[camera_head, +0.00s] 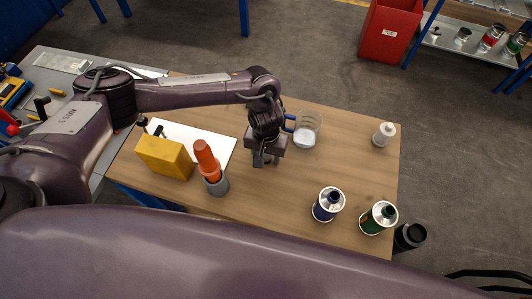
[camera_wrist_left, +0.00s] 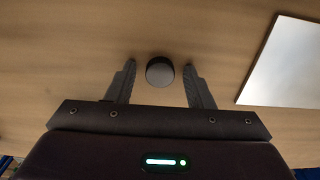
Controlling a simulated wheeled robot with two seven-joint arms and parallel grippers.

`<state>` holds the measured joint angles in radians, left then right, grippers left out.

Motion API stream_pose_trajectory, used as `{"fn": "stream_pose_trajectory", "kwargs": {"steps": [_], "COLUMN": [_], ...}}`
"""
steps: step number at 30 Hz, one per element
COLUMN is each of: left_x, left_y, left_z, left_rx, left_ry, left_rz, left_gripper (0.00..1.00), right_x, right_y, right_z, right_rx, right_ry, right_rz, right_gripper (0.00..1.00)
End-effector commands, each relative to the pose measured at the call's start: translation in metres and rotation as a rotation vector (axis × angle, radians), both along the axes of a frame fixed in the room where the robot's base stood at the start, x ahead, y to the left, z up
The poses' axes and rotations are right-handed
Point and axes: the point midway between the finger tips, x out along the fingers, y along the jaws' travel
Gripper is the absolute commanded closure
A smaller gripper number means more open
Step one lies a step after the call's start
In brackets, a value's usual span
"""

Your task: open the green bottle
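The green bottle (camera_head: 373,219) stands upright near the table's front right corner. It has a pale metallic shoulder and a dark top; I cannot tell whether that top is a cap or an opening. My left gripper (camera_head: 264,161) points down over the middle of the table, well to the left of the green bottle. In the left wrist view its fingers (camera_wrist_left: 159,68) are open. A small dark round cap-like disc (camera_wrist_left: 160,71) lies between the fingertips, with gaps on both sides. The head view mostly hides this disc behind the gripper. My right gripper is not in view.
A blue bottle (camera_head: 326,207) stands left of the green one. A clear jug (camera_head: 307,130) is close behind the gripper. A white bottle (camera_head: 382,136) stands at back right. A yellow block (camera_head: 160,157), a grey cup (camera_head: 217,187) with an orange-handled item, and a white sheet (camera_head: 216,139) lie left.

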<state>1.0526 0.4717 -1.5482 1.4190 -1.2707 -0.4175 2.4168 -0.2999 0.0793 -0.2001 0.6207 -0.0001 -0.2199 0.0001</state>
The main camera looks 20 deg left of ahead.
Motion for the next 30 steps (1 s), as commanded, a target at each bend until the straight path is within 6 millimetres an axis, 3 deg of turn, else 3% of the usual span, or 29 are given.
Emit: {"fn": "stream_pose_trajectory", "kwargs": {"steps": [10, 16, 21, 30], "left_x": [0.001, 0.001, 0.002, 0.0], "left_y": [-0.001, 0.0, 0.0, 0.0], "left_z": [0.012, 0.052, 0.094, 0.122], "left_rx": [-0.002, -0.002, 0.002, 0.001], "left_ry": [-0.002, -0.005, -0.007, -0.001], "left_rz": [-0.001, -0.002, -0.003, 0.0], "left_gripper": [0.52, 0.52, 0.52, 0.52], "right_x": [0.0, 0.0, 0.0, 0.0], "right_y": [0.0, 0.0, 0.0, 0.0], "right_z": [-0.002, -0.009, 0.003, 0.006], "right_rx": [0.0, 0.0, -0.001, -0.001], "right_ry": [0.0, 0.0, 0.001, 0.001], "right_rz": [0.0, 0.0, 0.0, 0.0], "right_gripper": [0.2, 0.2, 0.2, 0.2]}}
